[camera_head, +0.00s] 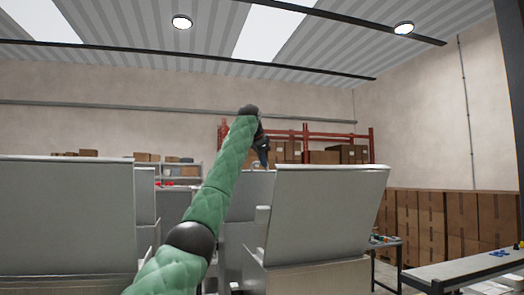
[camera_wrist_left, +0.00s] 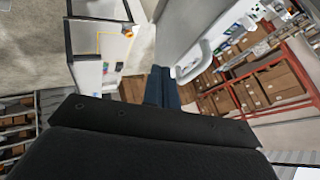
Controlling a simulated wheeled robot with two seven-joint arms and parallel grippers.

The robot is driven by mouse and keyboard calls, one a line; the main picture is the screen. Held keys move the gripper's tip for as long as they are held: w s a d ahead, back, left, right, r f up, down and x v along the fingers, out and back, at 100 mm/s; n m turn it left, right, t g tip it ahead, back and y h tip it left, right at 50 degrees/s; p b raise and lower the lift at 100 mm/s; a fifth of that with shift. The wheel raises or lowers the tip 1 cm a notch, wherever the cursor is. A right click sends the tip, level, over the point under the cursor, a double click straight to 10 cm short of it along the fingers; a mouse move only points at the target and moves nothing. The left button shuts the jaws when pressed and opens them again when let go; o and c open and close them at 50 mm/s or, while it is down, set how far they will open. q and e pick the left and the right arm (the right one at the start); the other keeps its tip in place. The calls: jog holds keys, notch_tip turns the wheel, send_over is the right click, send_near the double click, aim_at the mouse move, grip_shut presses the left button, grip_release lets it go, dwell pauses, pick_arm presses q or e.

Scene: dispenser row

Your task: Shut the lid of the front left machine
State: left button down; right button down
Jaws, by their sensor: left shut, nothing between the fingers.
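Two large grey machines stand in front of me in the head view. The left one has a broad grey panel (camera_head: 65,212), which looks like a raised lid. The right one has a tilted, raised lid (camera_head: 325,212). I cannot tell for sure which is the front left machine. My left gripper (camera_head: 263,155) is shut and empty, near the upper left corner of the right lid; contact cannot be told. In the left wrist view its fingers (camera_wrist_left: 162,88) are together, beside a pale grey panel (camera_wrist_left: 185,30). My right gripper is not in view.
More grey machines (camera_head: 146,200) stand behind, between the front two. Red racks with boxes (camera_head: 345,153) stand at the back. Stacked cartons (camera_head: 430,225) line the right wall, and a table (camera_head: 465,270) is at the lower right. My green left arm crosses the middle gap.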

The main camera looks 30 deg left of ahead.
pick_arm(q)
jog(key=shift+w+a+r+p, duration=0.15)
jog(key=shift+w+a+p, duration=0.3)
jog(key=shift+a+p, duration=0.1)
jog(key=shift+w+a+r+p, duration=0.15)
jog(key=shift+w+a+p, duration=0.25)
jog(key=shift+a, duration=0.1)
jog(key=shift+w+a+f, duration=0.1)
jog(key=shift+w, duration=0.05)
